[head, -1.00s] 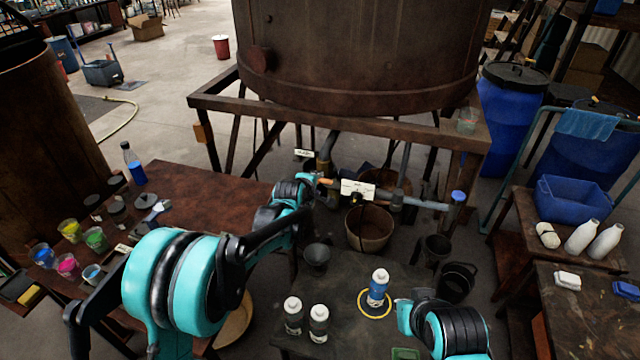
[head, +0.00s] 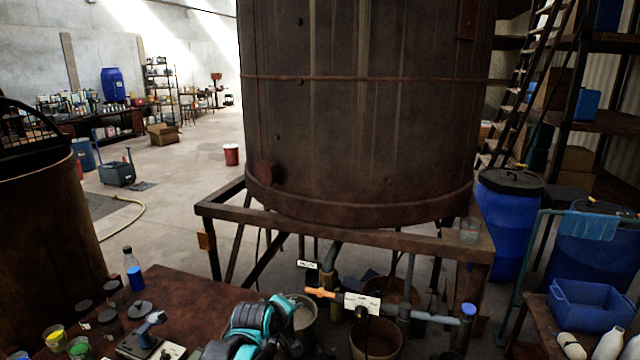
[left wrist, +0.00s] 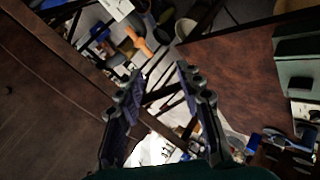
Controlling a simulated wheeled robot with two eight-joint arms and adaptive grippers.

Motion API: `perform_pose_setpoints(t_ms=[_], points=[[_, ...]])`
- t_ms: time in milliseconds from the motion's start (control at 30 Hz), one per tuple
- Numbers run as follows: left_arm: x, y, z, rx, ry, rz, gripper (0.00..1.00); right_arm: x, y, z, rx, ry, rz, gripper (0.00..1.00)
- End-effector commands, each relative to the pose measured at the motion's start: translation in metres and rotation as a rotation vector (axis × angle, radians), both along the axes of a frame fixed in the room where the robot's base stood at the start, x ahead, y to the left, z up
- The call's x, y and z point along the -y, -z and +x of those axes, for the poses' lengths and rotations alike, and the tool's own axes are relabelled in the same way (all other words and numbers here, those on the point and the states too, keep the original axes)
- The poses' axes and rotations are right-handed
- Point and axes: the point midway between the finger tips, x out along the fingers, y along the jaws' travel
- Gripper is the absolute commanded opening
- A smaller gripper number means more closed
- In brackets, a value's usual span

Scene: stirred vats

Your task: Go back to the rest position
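My left arm shows in teal and black at the bottom of the head view, over the right part of the brown table. In the left wrist view my left gripper (left wrist: 163,88) has its two fingers spread with nothing between them. The orange valve handle (head: 320,292) sits on the pipework under the big vat, beside a white tag (head: 362,303). The handle also shows in the left wrist view (left wrist: 138,40), beyond the fingers and apart from them. My right gripper is out of view.
The big rusty vat (head: 365,110) stands on a frame (head: 340,232). A brown table (head: 185,290) holds cups, jars and a bottle (head: 133,278) at left. Blue drums (head: 508,225) and a blue bin (head: 592,305) stand at right. Open floor lies behind, at left.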

Motion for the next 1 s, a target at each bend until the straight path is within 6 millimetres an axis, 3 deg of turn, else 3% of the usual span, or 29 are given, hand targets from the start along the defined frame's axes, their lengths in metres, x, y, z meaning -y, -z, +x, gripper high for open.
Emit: perform_pose_setpoints(t_ms=[33,233,400,500,700,1000], points=[[-0.012,-0.007,-0.027,-0.006,0.034,0.062,0.37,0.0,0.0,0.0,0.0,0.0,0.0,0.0],[-0.053,-0.011,-0.124,-0.042,0.208,0.32,0.37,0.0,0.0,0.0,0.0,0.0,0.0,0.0],[-0.079,0.006,-0.205,-0.082,0.365,0.518,0.37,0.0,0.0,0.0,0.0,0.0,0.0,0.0],[-0.09,0.02,-0.242,-0.104,0.449,0.61,0.37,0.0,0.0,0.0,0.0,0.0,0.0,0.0],[-0.101,0.04,-0.284,-0.133,0.554,0.717,0.37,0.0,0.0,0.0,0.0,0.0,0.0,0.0],[-0.103,0.044,-0.29,-0.137,0.571,0.732,0.37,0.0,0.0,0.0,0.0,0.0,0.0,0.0]])
